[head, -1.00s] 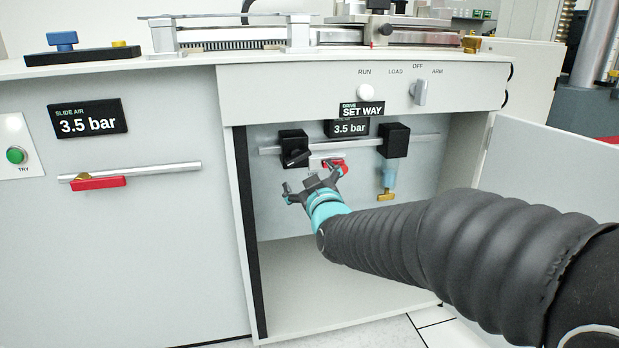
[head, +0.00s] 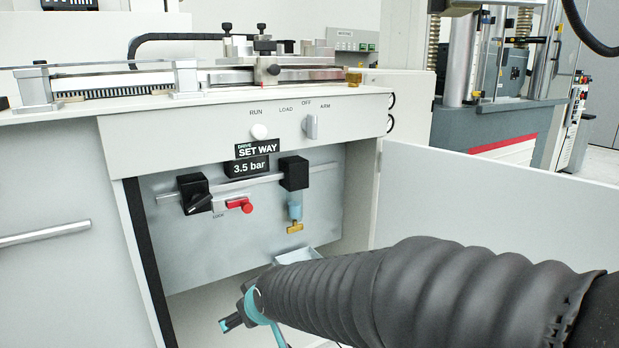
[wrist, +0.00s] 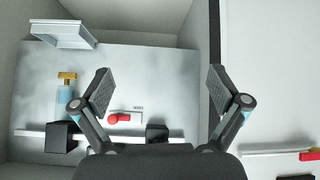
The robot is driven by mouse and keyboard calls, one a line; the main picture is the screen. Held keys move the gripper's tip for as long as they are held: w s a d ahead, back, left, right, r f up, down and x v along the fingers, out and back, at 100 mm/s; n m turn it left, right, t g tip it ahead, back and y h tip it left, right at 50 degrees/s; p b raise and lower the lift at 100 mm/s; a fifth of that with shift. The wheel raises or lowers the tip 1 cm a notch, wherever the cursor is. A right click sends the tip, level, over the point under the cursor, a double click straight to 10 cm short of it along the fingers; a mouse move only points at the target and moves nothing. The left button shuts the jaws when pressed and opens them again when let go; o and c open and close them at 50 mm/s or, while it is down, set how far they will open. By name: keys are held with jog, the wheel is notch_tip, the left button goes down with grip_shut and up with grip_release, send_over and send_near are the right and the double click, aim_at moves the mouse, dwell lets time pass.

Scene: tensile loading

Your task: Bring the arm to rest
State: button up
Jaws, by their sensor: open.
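My gripper (head: 232,320) hangs low at the front of the open cabinet bay in the head view, partly hidden behind my arm's black sleeve. In the wrist view its two fingers (wrist: 160,80) are spread wide with nothing between them. It is apart from the red-handled valve (head: 240,205), which is on the bay's back panel and also shows in the wrist view (wrist: 120,118). My arm reaches in from the lower right.
The bay holds a black knob unit (head: 195,194), a filter with a blue bowl (head: 295,210) and a pale tray (head: 296,254). The open cabinet door (head: 480,200) stands right, behind my arm. A selector switch (head: 311,126) is on the panel above.

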jog(key=s+d+r+m+h+p, duration=0.1)
jog(key=s+d+r, duration=0.3)
jog(key=d, duration=0.5)
jog(key=s+d+r+m+g+h+p, duration=0.1)
jog(key=s+d+r+m+h+p, duration=0.1)
jog(key=s+d, duration=0.7)
jog(key=s+d+r+m+h+p, duration=0.1)
jog(key=s+d+r+m+p, duration=0.3)
jog(key=s+d, duration=0.3)
jog(key=d+r+m, duration=0.1)
jog(key=d, duration=0.2)
jog(key=shift+r+h, duration=0.3)
jog(key=shift+r, duration=0.05)
dwell(0.9)
